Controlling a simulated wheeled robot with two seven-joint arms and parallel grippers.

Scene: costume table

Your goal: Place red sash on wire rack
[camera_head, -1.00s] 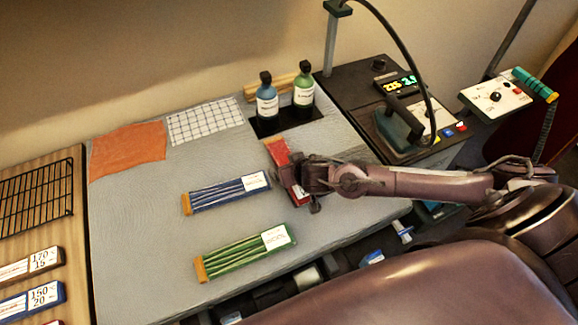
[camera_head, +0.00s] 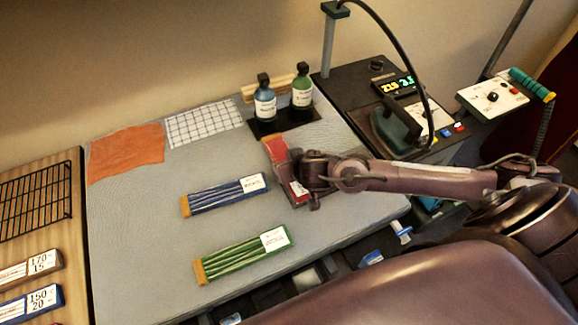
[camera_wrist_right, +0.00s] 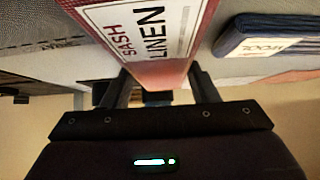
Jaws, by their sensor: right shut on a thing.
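The red sash (camera_head: 278,155) is a folded bundle with a white label on the grey table, right of the blue sash. My right gripper (camera_head: 298,186) is shut on its near, labelled end. In the right wrist view the sash (camera_wrist_right: 180,60) lies between my right gripper's fingers (camera_wrist_right: 158,88), its label reading "SASH LINEN". I cannot tell whether the sash is lifted clear of the table. The black wire rack (camera_head: 36,200) lies on the wooden surface at the far left, partly cut off by the frame. My left gripper is not in view.
A blue sash (camera_head: 222,196) and a green sash (camera_head: 240,254) lie on the grey table (camera_head: 130,220). An orange cloth (camera_head: 126,154), a checked cloth (camera_head: 203,122) and two bottles (camera_head: 265,102) are at the back. An iron (camera_head: 396,130) stands at right.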

